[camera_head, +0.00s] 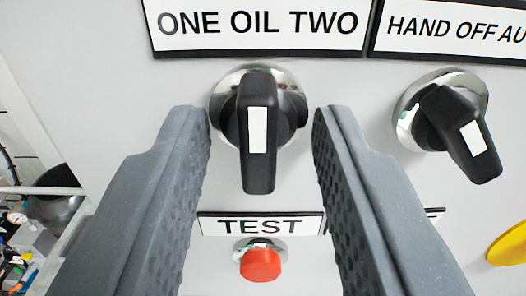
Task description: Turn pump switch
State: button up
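A black rotary switch (257,130) with a white stripe and a chrome ring sits under the label "ONE OIL TWO" (262,22). Its handle looks vertical in the picture, with the stripe upright. My gripper (262,125) is open, with one grey finger on each side of this switch. Gaps show between both fingertips and the handle. A second black switch (458,132) under the label "HAND OFF AU..." (455,28) is to the right, its handle tilted toward the lower right. That label is cut off by the picture edge.
A red button (260,264) under a "TEST" label (262,226) is below the switch, between my fingers. A yellow part (509,246) shows at the right edge. The grey panel ends at left, with blurred equipment (30,235) beyond.

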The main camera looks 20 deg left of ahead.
jog(key=b+v, duration=0.3)
jog(key=v, duration=1)
jog(key=shift+s+b, duration=0.35)
jog(key=shift+d, duration=0.1)
jog(key=s+d+r+m+g+h+b, duration=0.1)
jog(key=s+d+r+m+h+b, duration=0.15)
jog(key=d+r+h+b, duration=0.55)
jog(key=s+a+r+m+y+b, duration=0.1)
jog(key=s+a+r+y+b, duration=0.1)
jog(key=s+a+r+b, duration=0.3)
jog(key=s+a+r, duration=0.4)
jog(key=a, duration=0.2)
jog(key=shift+s+a+r+g, duration=0.3)
jog(key=shift+a+g, duration=0.1)
dwell(0.5)
